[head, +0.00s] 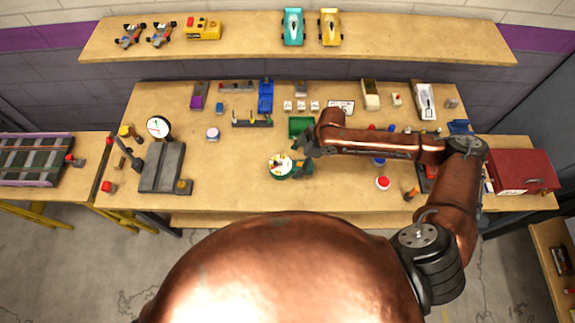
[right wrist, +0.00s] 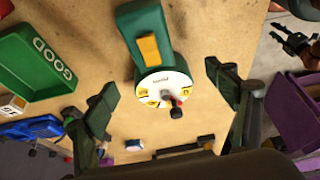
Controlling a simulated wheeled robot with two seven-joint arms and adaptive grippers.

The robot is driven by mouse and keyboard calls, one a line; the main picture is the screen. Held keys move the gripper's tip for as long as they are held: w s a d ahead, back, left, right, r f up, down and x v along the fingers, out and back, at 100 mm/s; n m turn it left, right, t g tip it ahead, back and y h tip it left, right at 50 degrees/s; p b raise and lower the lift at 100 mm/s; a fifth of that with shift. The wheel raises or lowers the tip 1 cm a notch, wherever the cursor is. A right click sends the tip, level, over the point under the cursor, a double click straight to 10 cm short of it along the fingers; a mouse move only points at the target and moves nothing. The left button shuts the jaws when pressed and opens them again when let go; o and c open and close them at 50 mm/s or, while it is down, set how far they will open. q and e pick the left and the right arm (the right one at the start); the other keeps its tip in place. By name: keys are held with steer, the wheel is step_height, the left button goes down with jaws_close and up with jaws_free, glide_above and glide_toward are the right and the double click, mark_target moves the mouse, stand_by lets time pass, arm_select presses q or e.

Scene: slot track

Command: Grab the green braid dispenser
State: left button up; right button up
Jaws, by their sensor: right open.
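The green braid dispenser (head: 301,169) lies on the workbench near its front middle, with a round white dial face (head: 279,165). In the right wrist view, the dispenser (right wrist: 141,27) has a green body, an orange block on top and a white disc with yellow marks and a small dark knob. My right gripper (head: 303,146) is at the dispenser, partly overlapping it in the head view. In the wrist view its fingers (right wrist: 161,80) are apart, with the disc between them in the picture. They do not visibly touch it. My left gripper is not in view.
A green tray marked GOOD (right wrist: 38,60) stands behind the dispenser. A black rack (head: 252,123) and a dial gauge (head: 158,127) are to the left. A red button (head: 383,183) and a red box (head: 523,171) are to the right. Bare bench lies left of the dispenser.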

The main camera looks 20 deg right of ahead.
mark_target(292, 165)
steer(key=x, duration=0.4)
steer(key=shift+w+d, duration=0.1)
steer(key=shift+w, duration=0.1)
steer(key=shift+a+f, duration=0.2)
steer(key=shift+f, duration=0.25)
steer(key=c, duration=1.2)
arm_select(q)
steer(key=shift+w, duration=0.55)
arm_select(e)
steer(key=shift+c, duration=1)
